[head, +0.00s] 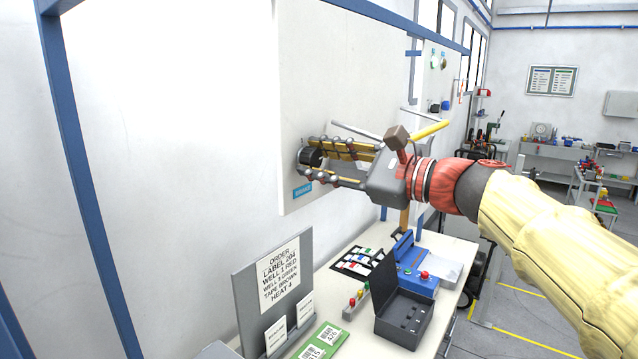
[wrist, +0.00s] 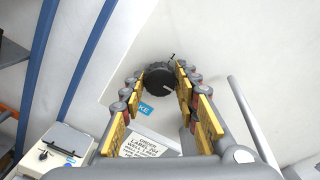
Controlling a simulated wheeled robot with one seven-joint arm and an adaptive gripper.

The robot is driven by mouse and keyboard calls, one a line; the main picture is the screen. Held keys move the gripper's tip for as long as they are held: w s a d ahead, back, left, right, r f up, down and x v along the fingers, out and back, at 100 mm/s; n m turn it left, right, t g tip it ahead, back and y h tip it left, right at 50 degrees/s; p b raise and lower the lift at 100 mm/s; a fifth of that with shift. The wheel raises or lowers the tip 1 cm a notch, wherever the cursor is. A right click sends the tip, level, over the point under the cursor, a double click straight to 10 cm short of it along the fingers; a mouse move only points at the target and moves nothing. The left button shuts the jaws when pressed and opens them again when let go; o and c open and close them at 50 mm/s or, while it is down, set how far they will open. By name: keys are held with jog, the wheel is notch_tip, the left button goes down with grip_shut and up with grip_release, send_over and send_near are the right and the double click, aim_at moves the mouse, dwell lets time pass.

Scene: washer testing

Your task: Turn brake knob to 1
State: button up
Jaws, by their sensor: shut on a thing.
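The brake knob (head: 310,157) is a round black dial on a white upright panel (head: 345,80). A blue label reading BRAKE (head: 302,191) sits just below it. My gripper (head: 316,161) reaches in from the right with its two fingers around the knob, shut on it. In the wrist view the knob (wrist: 160,78) lies between the fingertips, with a light pointer line on its face slanting down to the right. The blue label (wrist: 145,108) shows partly there.
Below the panel stands a table (head: 447,262) with a grey order sign (head: 275,285), a dark open box (head: 404,308), a blue device (head: 415,268) and a small button strip (head: 356,303). A blue frame post (head: 85,170) stands at left. The space in front of the panel is otherwise clear.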

jog(key=n+b, duration=0.2)
jog(key=b, duration=0.1)
jog(key=n+b, duration=0.1)
jog(key=shift+f+n, duration=0.25)
jog(key=shift+n, duration=0.15)
jog(key=n+b, duration=0.4)
jog(key=b, duration=0.1)
jog(key=shift+b, duration=0.3)
jog(key=n+b, duration=0.4)
jog(key=n, duration=0.1)
jog(key=shift+r+n+b, duration=0.15)
jog(key=shift+n+b, duration=1.75)
jog(key=shift+n, duration=0.2)
jog(key=o, duration=1.1)
jog(key=shift+r, duration=0.1)
jog(key=shift+o, duration=0.2)
